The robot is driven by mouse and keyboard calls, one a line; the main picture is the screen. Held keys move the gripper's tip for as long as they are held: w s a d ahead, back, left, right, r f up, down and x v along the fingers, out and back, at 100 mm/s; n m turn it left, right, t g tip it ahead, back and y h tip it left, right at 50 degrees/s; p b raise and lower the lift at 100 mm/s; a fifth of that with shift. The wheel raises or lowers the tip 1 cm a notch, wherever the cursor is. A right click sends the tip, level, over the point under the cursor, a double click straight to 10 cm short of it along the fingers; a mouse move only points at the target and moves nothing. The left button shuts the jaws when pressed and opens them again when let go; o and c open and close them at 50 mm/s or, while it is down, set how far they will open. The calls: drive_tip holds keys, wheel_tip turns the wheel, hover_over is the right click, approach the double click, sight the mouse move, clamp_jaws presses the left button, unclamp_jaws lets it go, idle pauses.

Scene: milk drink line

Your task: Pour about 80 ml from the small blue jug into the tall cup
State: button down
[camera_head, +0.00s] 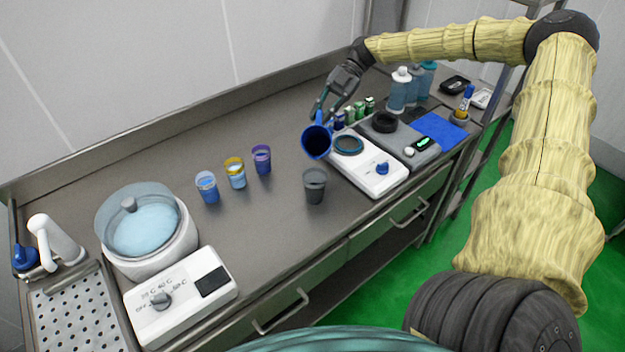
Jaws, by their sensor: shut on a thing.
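The small blue jug (306,143) is held in the air above and behind a dark grey translucent cup (314,187), with its dark opening turned toward the camera, so it looks tilted. My gripper (322,112) is shut on the jug at its upper side. No stream of liquid is visible, and I cannot tell how much the jug holds. The grey cup stands upright on the steel counter, apart from the jug. I cannot see what is inside it. It may be the tall cup.
Three cups, blue (207,188), yellow (235,174) and purple (262,160), stand left of the jug. A white scale-like device (368,178) lies close on the right. A water bath (150,245) stands front left. The counter's middle is clear.

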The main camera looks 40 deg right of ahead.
drive_tip(key=shift+s+d+f+b, duration=0.1)
drive_tip(key=shift+s+d+b, duration=0.05)
drive_tip(key=shift+b, duration=0.3)
drive_tip(key=shift+w+f+y+b, duration=0.25)
drive_tip(key=shift+f+y+b, duration=0.05)
drive_tip(key=shift+b, duration=0.15)
drive_tip(key=shift+w+r, duration=0.1)
idle(0.7)
idle(0.6)
